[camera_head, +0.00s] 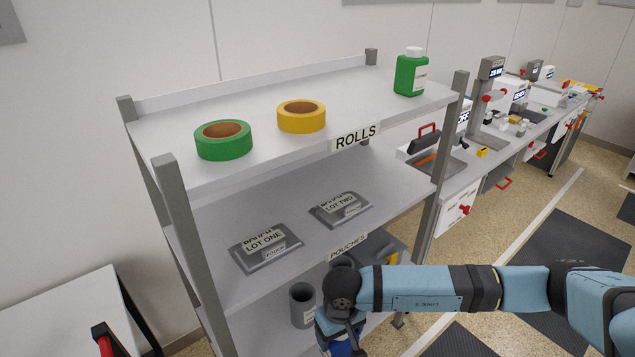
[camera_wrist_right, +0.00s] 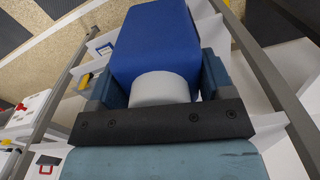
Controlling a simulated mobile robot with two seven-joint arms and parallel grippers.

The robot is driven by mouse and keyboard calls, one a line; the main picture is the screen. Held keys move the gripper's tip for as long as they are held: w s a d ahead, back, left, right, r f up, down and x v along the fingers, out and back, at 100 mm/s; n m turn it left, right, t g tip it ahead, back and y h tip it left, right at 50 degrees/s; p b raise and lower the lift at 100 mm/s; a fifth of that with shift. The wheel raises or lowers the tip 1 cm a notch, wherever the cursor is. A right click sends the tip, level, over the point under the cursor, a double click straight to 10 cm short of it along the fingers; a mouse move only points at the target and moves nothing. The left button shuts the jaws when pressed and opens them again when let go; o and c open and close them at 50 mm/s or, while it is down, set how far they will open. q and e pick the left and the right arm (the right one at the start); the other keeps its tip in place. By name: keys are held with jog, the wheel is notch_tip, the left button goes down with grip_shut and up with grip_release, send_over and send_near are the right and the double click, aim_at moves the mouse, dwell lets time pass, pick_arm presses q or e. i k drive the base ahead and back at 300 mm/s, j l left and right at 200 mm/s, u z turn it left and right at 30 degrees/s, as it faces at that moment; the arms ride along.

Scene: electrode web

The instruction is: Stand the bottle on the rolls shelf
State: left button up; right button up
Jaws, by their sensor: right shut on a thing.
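My right gripper (camera_head: 342,338) is low in front of the rack, by the shelf marked POUCHES. It is shut on a blue bottle (camera_head: 343,349), mostly hidden by the gripper and cut off by the bottom edge. In the right wrist view the blue bottle (camera_wrist_right: 155,45) has a white cap or neck (camera_wrist_right: 160,90) between the fingers. The rolls shelf (camera_head: 355,97) is the top board, marked ROLLS. On it stand a green roll (camera_head: 223,140), a yellow roll (camera_head: 301,117) and an upright green bottle (camera_head: 411,74) with a white cap at the right end. My left gripper is not in view.
Pouch trays LOT ONE (camera_head: 266,250) and LOT TWO (camera_head: 341,208) lie on the middle shelf. A dark grey cup (camera_head: 302,303) stands lower down. Grey posts (camera_head: 187,240) bound the rack. The top shelf has free room between the yellow roll and the green bottle.

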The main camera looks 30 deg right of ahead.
aim_at(368, 105)
jog(key=l+u, duration=0.15)
jog(key=l, duration=0.75)
jog(key=k+l+u, duration=0.15)
jog(key=l, duration=0.7)
